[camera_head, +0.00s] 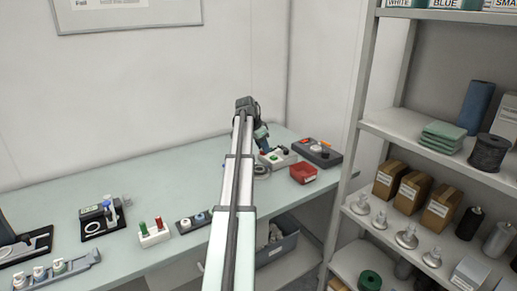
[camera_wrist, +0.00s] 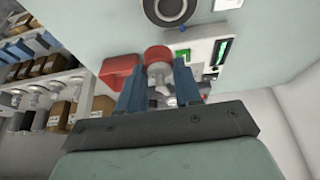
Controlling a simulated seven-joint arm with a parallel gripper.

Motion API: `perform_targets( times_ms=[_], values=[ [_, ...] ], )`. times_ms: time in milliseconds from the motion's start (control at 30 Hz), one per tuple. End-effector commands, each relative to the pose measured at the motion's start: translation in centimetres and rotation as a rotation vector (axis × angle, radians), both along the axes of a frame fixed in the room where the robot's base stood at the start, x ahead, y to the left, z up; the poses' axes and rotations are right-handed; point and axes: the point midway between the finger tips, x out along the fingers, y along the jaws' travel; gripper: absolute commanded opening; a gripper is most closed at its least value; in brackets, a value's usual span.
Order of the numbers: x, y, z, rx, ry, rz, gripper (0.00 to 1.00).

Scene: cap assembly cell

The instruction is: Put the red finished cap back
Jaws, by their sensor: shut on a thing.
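My gripper (camera_wrist: 158,68) is shut on the red finished cap (camera_wrist: 158,53) in the wrist view. The cap has a red top and a pale grey lower part between the two blue fingers. In the head view my gripper (camera_head: 263,142) is over the far right end of the bench, above a light box-shaped device; the cap is too small there to tell apart from the device's red and green spots. A white holder (camera_head: 154,238) with a green and a red piece standing in it is at the front middle of the bench.
A red bin (camera_head: 303,174) stands right of my gripper, and shows in the wrist view (camera_wrist: 118,73). A dark ring (camera_head: 262,170) lies close by. Shelving (camera_head: 403,128) borders the right. The bench's middle back is clear.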

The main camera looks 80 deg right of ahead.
Motion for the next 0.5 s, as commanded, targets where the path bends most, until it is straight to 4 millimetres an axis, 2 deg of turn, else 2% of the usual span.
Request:
perform_targets(
  times_ms=[33,200,400,500],
  values=[
    [-1.3,1.4,-0.5,0.000,0.000,-0.001,0.22],
    [-5.0,4.3,-1.9,0.002,0.000,-0.002,0.22],
    [-7.5,6.4,-2.9,0.001,0.000,0.000,0.22],
    [-8.0,6.8,-3.1,0.001,0.000,0.001,0.22]
  ],
)
